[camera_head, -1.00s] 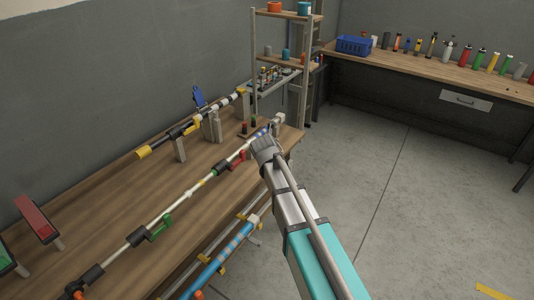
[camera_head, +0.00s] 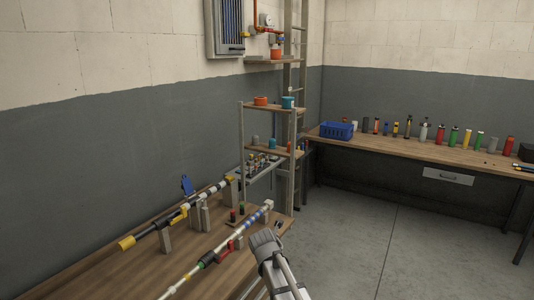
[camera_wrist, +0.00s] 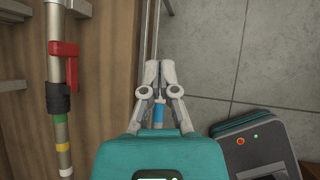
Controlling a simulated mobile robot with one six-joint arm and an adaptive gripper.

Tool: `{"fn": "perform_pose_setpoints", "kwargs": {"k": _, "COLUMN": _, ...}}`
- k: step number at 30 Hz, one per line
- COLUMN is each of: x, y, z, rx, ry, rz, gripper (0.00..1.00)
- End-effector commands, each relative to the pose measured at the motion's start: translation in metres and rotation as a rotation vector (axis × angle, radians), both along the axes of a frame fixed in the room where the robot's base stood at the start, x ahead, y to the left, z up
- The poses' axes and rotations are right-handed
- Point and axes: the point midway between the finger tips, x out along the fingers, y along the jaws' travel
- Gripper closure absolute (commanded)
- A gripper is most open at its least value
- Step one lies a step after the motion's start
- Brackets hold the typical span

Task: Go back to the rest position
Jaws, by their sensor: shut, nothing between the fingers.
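My gripper (camera_wrist: 159,72) shows in the wrist view with its two grey fingers together and nothing between them. It points down past the edge of the wooden workbench (camera_wrist: 108,45), above the grey floor. In the head view my arm (camera_head: 268,250) rises from the bottom edge, in front of the bench's right end; the fingertips cannot be made out there. A pipe with a red lever valve (camera_wrist: 70,62) lies on the bench to the left of my gripper.
The workbench (camera_head: 128,277) also carries a second pipe assembly with a yellow end (camera_head: 127,243). A shelf rack (camera_head: 268,150) stands behind it. A far bench (camera_head: 400,148) holds a blue crate (camera_head: 337,131) and several bottles. The floor (camera_head: 350,230) between the benches is clear.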

Motion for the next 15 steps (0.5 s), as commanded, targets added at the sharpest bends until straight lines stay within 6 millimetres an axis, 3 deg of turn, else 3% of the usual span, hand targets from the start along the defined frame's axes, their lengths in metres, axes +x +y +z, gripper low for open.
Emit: {"fn": "perform_pose_setpoints", "kwargs": {"k": 15, "x": -0.074, "y": -0.076, "z": -0.023, "rx": 0.464, "ry": 0.113, "rz": -0.774, "gripper": 1.00}}
